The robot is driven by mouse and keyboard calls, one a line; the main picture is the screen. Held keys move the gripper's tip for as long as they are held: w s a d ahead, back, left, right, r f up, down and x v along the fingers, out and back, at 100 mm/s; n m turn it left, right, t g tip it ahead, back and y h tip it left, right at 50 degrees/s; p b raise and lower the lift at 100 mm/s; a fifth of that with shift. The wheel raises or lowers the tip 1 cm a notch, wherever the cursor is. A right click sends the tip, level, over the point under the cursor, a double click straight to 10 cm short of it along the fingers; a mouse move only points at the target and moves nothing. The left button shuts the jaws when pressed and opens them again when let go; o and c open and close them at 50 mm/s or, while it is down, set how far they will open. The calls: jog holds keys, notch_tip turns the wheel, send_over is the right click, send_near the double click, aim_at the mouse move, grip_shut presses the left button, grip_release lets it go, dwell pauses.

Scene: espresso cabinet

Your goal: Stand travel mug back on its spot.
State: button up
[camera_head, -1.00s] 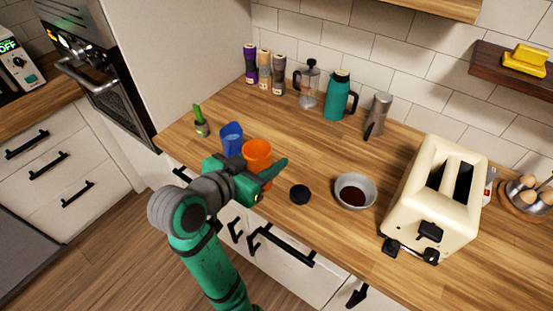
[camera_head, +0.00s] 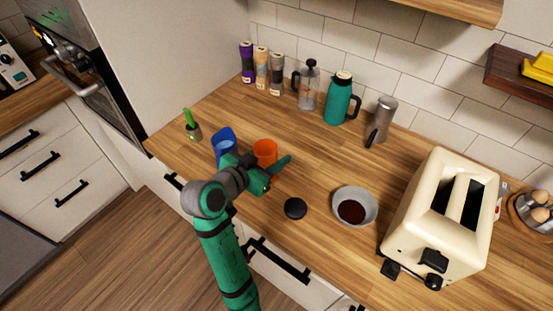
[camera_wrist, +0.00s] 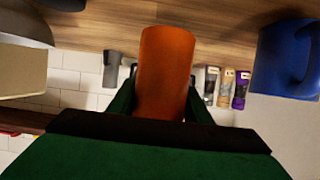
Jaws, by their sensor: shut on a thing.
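The travel mug appears to be the orange, handleless cup (camera_head: 265,150), looking roughly upright near the left front of the wooden counter. My gripper (camera_head: 272,174) is shut on it, coming in from the front with the fingers around its sides. In the wrist view the orange cup (camera_wrist: 166,75) stands between my two fingers (camera_wrist: 160,105), and the picture is upside down, with the counter at the top. My gripper hides the lower part of the cup in the head view. I cannot tell whether its base touches the counter.
A blue mug (camera_head: 223,138) stands close on the left, partly behind my arm. A black disc (camera_head: 295,208) and a grey bowl (camera_head: 341,218) lie to the right. Counter between is clear.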

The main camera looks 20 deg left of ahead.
jog(key=f, duration=0.1)
jog(key=w+f, duration=0.1)
jog(key=f, duration=0.1)
jog(key=shift+a+f, duration=0.1)
jog(key=shift+f, duration=0.1)
jog(key=shift+s+d+f, duration=0.1)
jog(key=shift+d+f, duration=0.1)
jog(key=shift+d, duration=0.1)
jog(key=shift+s+a+f, duration=0.1)
jog(key=shift+s+a, duration=0.05)
jog(key=shift+a, duration=0.1)
jog(key=o, duration=1.2)
jog(key=shift+o, duration=0.2)
jog(key=shift+s+r, duration=0.1)
jog(key=shift+r, duration=0.15)
jog(key=v, duration=1.1)
jog(key=shift+s+a, duration=0.15)
jog(key=shift+s, duration=0.15)
